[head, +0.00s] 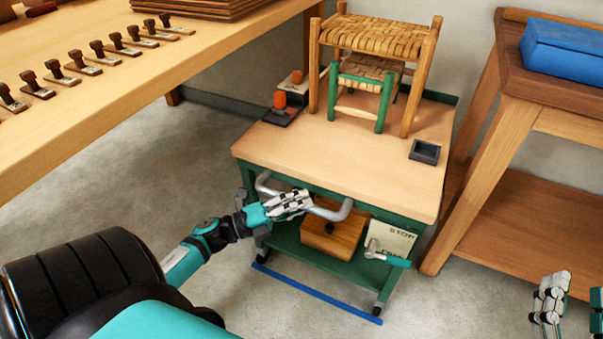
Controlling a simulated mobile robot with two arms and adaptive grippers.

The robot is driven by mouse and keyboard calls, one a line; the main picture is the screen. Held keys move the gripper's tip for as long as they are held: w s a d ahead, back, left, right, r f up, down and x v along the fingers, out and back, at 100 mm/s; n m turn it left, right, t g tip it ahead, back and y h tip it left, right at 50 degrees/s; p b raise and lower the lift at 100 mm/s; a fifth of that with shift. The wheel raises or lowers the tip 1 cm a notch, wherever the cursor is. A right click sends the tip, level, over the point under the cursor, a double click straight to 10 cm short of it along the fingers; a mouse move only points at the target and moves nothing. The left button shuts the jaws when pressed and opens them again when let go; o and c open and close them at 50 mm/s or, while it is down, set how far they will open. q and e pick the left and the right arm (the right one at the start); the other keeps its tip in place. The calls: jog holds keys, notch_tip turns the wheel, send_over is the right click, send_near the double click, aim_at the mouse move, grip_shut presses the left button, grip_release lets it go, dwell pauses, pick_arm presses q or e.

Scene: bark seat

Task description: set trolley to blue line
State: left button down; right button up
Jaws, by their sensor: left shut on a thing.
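The trolley (340,161) has a pale wood top, a green frame and a lower shelf. Its grey bar handle (335,212) runs along the near side. My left gripper (300,203) is shut on this handle, left of its middle. The blue line (318,294) lies on the floor along the trolley's near side, close to the front wheels. The front right wheel (377,310) is at or very near the line's right end; exact contact is unclear. My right gripper (552,300) is at the bottom right, apart from the trolley and partly cut off.
A lever (386,256) sits by a STOP sign (389,243) at front right. A long bench (120,90) stands left, a wooden table (510,130) close at right. Grey floor is open in front.

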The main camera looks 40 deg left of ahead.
pick_arm(q)
jog(key=shift+f, duration=0.25)
jog(key=c, duration=1.2)
grip_release()
jog(key=shift+r, duration=0.1)
jog(key=shift+o, duration=0.2)
jog(key=v, duration=1.2)
